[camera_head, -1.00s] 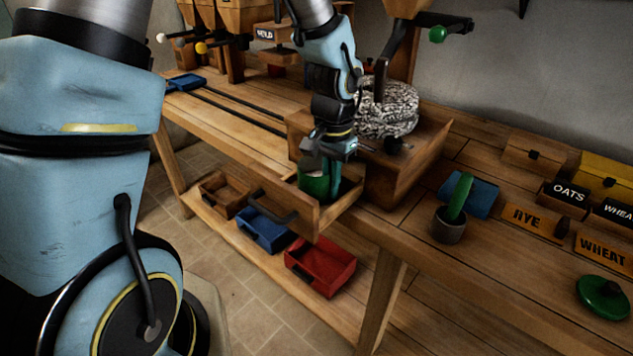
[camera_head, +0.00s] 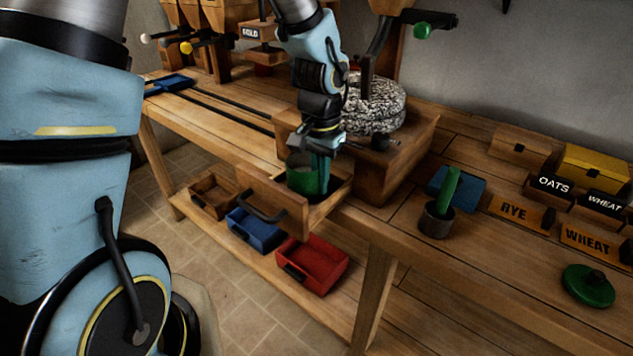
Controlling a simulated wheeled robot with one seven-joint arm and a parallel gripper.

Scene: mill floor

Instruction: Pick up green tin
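The green tin (camera_head: 302,177) stands upright and open-topped inside the pulled-out wooden drawer (camera_head: 262,197) under the millstone. My gripper (camera_head: 321,168) points down into the drawer at the tin's right side. Its fingers overlap the tin's right edge in the view. I cannot tell whether they straddle the tin's wall, touch it or are closed on it. The lower part of the tin is hidden by the drawer front.
The millstone (camera_head: 375,105) stands just behind my gripper. A grey cup with a green stick (camera_head: 437,222), a green lid (camera_head: 588,286) and labelled boxes sit at right. Red (camera_head: 312,264) and blue (camera_head: 254,231) bins lie on the shelf below.

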